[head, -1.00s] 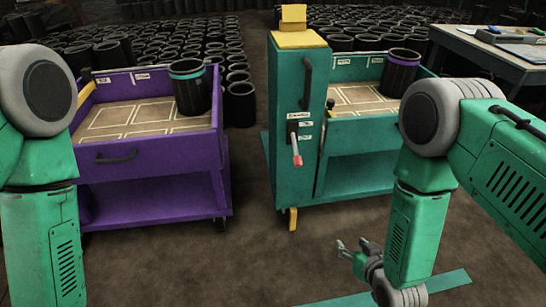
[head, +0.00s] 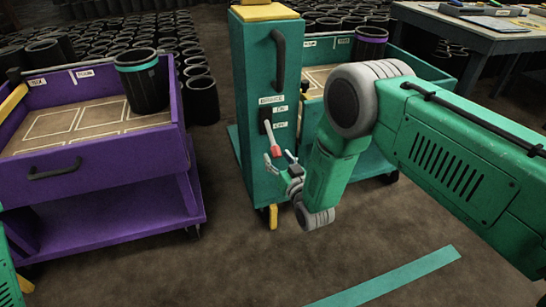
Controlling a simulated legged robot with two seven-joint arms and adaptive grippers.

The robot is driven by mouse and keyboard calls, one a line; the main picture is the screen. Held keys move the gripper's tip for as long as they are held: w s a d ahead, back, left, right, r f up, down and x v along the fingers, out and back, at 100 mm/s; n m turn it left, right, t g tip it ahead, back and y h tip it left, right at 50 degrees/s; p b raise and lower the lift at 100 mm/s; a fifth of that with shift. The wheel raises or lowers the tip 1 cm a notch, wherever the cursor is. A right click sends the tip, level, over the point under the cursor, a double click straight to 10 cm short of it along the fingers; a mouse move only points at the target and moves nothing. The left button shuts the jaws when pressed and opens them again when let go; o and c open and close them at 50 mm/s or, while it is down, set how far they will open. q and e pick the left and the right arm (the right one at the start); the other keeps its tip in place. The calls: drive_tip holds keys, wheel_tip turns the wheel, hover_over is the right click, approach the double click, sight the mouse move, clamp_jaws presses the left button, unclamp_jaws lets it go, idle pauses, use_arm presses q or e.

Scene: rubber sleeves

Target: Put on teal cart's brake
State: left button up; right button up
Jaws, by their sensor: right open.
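The teal cart (head: 240,100) stands upright in the middle, its tall panel facing me. On that panel, a brake lever (head: 270,137) with a red tip (head: 276,151) hangs down and slightly right from a dark slot beside small white labels. My right gripper (head: 279,157) is open just below the red tip, its fingers close around the tip's height. I cannot tell whether they touch it. My right forearm hides part of the cart's right side. My left gripper is out of view; only a bit of my left arm shows at the lower left.
A purple cart (head: 110,168) with a teal-banded black sleeve (head: 142,85) stands left. A purple-banded sleeve (head: 370,42) sits on the teal cart. A workbench (head: 480,42) is at the back right. A teal floor stripe (head: 390,278) crosses open floor.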

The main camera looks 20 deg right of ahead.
sight(271, 138)
drive_tip(key=shift+w+d+f+b, duration=0.15)
drive_tip(key=shift+w+b, duration=0.15)
drive_tip(key=shift+w, duration=0.9)
drive_tip(key=shift+w+d, duration=0.15)
drive_tip(key=shift+w, duration=0.3)
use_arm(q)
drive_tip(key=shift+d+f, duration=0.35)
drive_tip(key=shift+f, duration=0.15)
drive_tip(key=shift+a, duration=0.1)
use_arm(e)
drive_tip(key=shift+a, duration=0.2)
drive_tip(key=shift+a, duration=0.1)
clamp_jaws()
